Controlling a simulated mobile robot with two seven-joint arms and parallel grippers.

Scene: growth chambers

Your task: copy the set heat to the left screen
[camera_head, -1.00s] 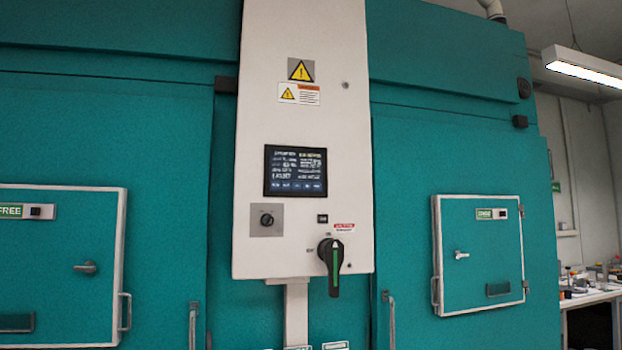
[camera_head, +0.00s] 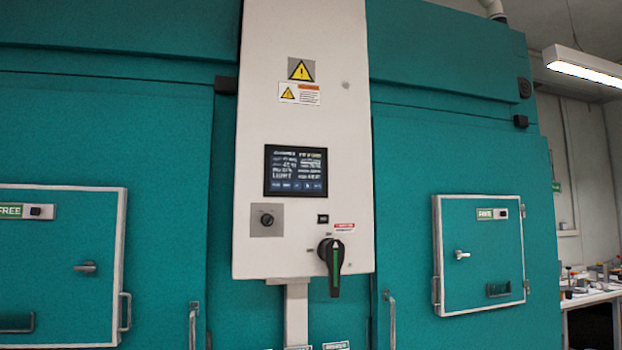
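A dark touch screen (camera_head: 296,171) is set in the white control panel (camera_head: 340,120) between two teal growth chambers. It shows two columns of small light text and a row of buttons along its bottom; the values are too small and blurred to read. Only this one screen shows in the head view. Neither of my grippers is in view.
Below the screen are a small black knob (camera_head: 267,219) and a large black rotary handle (camera_head: 334,265). Teal chamber doors with hatches (camera_head: 70,260) (camera_head: 482,255) flank the panel. A cluttered bench (camera_head: 590,292) stands at far right.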

